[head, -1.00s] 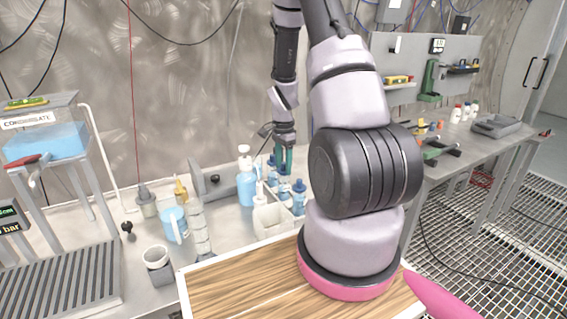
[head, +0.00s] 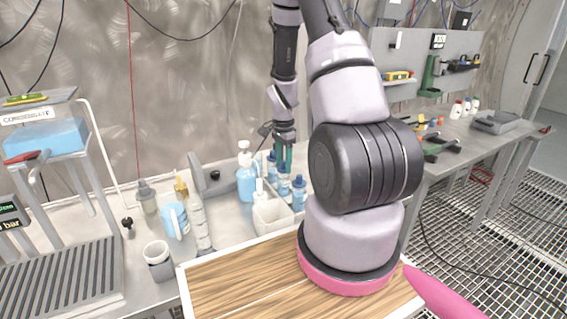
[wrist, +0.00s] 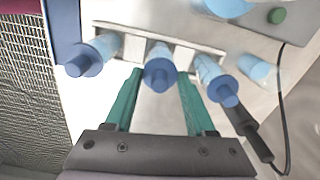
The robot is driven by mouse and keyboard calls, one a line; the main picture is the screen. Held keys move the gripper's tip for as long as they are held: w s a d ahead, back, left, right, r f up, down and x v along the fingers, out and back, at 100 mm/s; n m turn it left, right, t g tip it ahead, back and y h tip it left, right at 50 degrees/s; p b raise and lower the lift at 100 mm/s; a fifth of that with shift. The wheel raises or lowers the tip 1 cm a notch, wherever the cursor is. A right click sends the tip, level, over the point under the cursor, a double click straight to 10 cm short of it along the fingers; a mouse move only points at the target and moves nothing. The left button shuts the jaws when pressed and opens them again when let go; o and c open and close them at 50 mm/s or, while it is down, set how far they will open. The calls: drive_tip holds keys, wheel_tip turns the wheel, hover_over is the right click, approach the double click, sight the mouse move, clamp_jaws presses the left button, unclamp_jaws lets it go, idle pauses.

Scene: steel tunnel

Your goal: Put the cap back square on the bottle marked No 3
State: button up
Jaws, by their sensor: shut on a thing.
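Several small bottles with blue caps stand in a row at a pale holder (wrist: 130,38) on the bench. In the wrist view I see a left bottle (wrist: 101,45), a middle bottle whose blue cap (wrist: 160,72) faces the camera, and a right bottle (wrist: 208,68). In the head view a front bottle (head: 299,192) stands beside my gripper (head: 286,158). No number is readable, so I cannot tell which is No 3. In the wrist view, the green fingers of my gripper (wrist: 160,80) are either side of the middle cap, shut on it. Whether it sits square is unclear.
A blue jug (head: 174,222) and a grey cup (head: 157,256) are further left.

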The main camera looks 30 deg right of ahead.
drive_tip(key=o, duration=1.5)
drive_tip(key=shift+o, duration=0.2)
drive_tip(key=shift+r, duration=0.1)
drive_tip(key=shift+r, duration=3.4)
